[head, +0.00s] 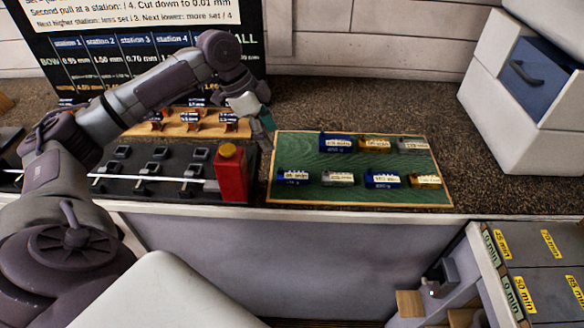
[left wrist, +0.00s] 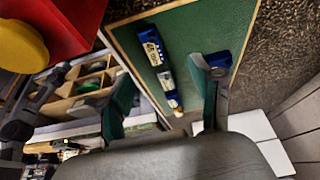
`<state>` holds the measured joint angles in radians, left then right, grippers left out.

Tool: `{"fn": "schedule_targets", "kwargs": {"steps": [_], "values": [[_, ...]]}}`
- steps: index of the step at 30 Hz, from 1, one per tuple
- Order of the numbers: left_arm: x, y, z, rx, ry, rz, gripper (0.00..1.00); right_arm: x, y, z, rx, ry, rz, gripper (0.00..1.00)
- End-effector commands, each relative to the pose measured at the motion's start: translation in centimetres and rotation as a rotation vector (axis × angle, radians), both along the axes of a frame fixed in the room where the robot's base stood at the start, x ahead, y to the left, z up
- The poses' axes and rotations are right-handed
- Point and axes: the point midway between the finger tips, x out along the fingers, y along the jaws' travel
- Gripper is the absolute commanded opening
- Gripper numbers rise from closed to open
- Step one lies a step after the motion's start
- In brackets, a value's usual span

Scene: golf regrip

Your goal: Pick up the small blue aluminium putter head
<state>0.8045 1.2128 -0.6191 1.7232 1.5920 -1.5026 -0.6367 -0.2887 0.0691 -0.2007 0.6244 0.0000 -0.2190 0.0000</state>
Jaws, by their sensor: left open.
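A green board (head: 318,203) with a light wooden edge lies on the counter and bears several labelled blocks, the putter heads. The smallest-looking blue putter head (head: 292,176) lies at the board's front left. It seems to be the blue block (left wrist: 152,45) near the red box in the left wrist view. Larger blue heads lie at the back left (head: 336,143) and front right of centre (head: 382,180). My left gripper (head: 264,128) is open and empty above the board's left edge. Its fingers (left wrist: 165,105) show spread apart in the left wrist view. My right gripper is not seen.
Silver (head: 337,179) and gold (head: 424,181) heads lie close beside the blue ones. A red box (head: 232,178) with a yellow top stands left of the board. A black rack (head: 130,185) holds a shaft. The counter (head: 500,195) right of the board is clear.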

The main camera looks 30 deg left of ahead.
Motion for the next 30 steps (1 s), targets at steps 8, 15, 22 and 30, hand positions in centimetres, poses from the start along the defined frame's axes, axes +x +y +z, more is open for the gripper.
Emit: {"fn": "schedule_targets", "kwargs": {"steps": [8,15,22,30], "values": [[1.0,-1.9,-5.0,-0.001,0.004,-0.002,0.65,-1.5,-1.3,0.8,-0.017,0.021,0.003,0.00],[1.5,-2.7,-7.0,0.000,0.000,-0.001,0.65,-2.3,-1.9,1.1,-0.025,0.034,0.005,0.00],[1.9,-4.1,-9.4,-0.001,0.004,-0.002,0.65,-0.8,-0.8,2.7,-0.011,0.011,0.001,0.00],[2.3,-4.7,-11.7,0.001,0.000,0.000,0.65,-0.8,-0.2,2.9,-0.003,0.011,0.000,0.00]]}}
